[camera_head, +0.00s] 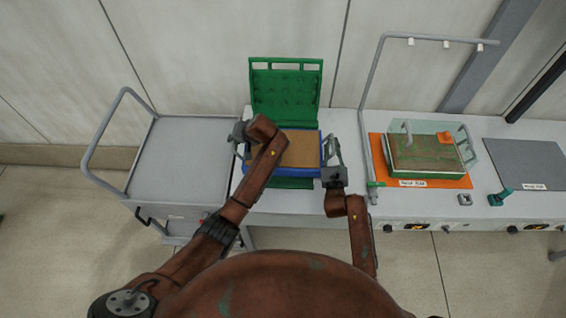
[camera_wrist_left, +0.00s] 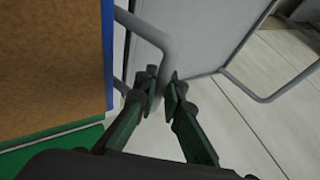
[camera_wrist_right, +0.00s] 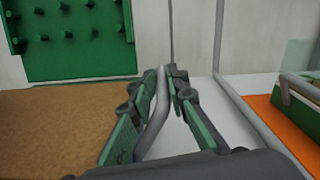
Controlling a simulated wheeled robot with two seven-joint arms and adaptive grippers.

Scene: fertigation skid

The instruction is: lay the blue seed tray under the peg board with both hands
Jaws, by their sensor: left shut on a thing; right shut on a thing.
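The blue seed tray (camera_head: 308,173), filled with brown soil, is level over a green base (camera_head: 292,184) whose front edge shows; I cannot tell whether it touches it. The green peg board (camera_head: 285,95) stands raised behind the tray, pegs facing forward, not over the soil. My left gripper (camera_head: 240,135) is shut on the tray's grey left handle, seen in the left wrist view (camera_wrist_left: 150,40). My right gripper (camera_head: 333,163) is shut on the grey right handle, seen in the right wrist view (camera_wrist_right: 158,100). My left forearm hides part of the tray.
A grey cart (camera_head: 183,160) with a tubular handle stands left of the white bench (camera_head: 352,150). On the right are a grey pipe frame (camera_head: 365,100), an orange mat (camera_head: 376,150) with a green-edged box (camera_head: 430,172), and a dark grey plate (camera_head: 525,160).

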